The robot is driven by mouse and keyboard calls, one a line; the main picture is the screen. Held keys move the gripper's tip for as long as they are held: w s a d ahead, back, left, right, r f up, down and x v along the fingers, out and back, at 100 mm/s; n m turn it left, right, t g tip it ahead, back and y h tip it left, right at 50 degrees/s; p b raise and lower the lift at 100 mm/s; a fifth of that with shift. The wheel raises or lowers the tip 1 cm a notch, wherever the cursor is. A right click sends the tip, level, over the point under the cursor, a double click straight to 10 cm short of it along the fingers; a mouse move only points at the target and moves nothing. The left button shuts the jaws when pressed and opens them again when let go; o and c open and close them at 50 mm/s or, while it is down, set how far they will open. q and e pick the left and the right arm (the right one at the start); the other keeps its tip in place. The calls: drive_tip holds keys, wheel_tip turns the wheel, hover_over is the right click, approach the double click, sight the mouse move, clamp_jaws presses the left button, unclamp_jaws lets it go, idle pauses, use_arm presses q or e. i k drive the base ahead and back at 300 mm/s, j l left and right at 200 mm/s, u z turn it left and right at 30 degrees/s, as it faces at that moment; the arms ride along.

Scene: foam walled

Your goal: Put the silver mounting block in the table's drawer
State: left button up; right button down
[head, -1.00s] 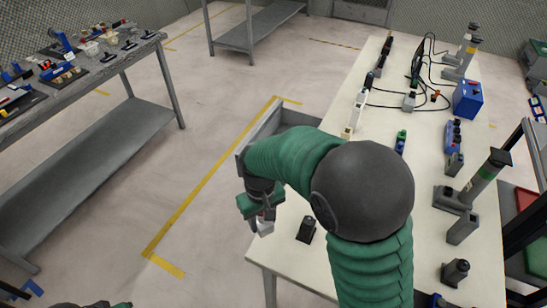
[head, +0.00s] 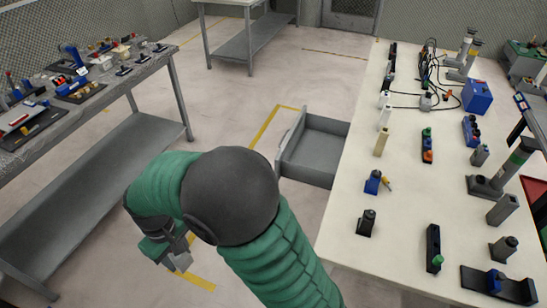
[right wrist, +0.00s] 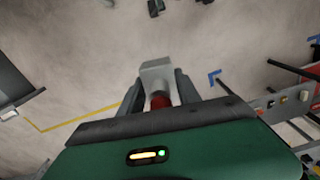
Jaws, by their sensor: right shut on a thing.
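The silver mounting block (head: 182,262) is held between the fingers of my right gripper (head: 178,257), over the floor to the left of the table. In the right wrist view the block (right wrist: 156,70) stands out past the fingertips, with a red part (right wrist: 160,101) behind it between the fingers. The table's drawer (head: 315,152) is pulled open on the table's left side; its grey interior looks empty. My right gripper is to the left of and nearer than the drawer, apart from it. My left gripper is not in view.
The white table (head: 400,190) carries several small devices, including a black-based switch (head: 367,222), a blue part (head: 374,182) and a blue box (head: 477,96). A grey workbench (head: 110,85) with parts stands at the left. Bare floor lies between them.

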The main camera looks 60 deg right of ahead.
sight(324, 156)
drive_tip(key=i+j+u, duration=0.1)
drive_tip(key=i+j, duration=0.25)
drive_tip(key=i, duration=0.2)
drive_tip(key=i+z, duration=0.2)
drive_tip(key=z, duration=0.2)
drive_tip(key=i+z, duration=0.2)
drive_tip(key=z, duration=0.2)
drive_tip(key=i+z, duration=0.25)
drive_tip(key=z, duration=0.15)
drive_tip(key=i+l+z, duration=0.2)
drive_tip(key=i+z, duration=0.2)
drive_tip(key=i+l+z, duration=0.1)
drive_tip(key=i+z, duration=0.55)
drive_tip(key=z, duration=0.15)
drive_tip(key=i+j+z, duration=0.15)
drive_tip(key=i+z, duration=0.25)
drive_tip(key=i+l+z, duration=0.15)
drive_tip(key=i, duration=0.65)
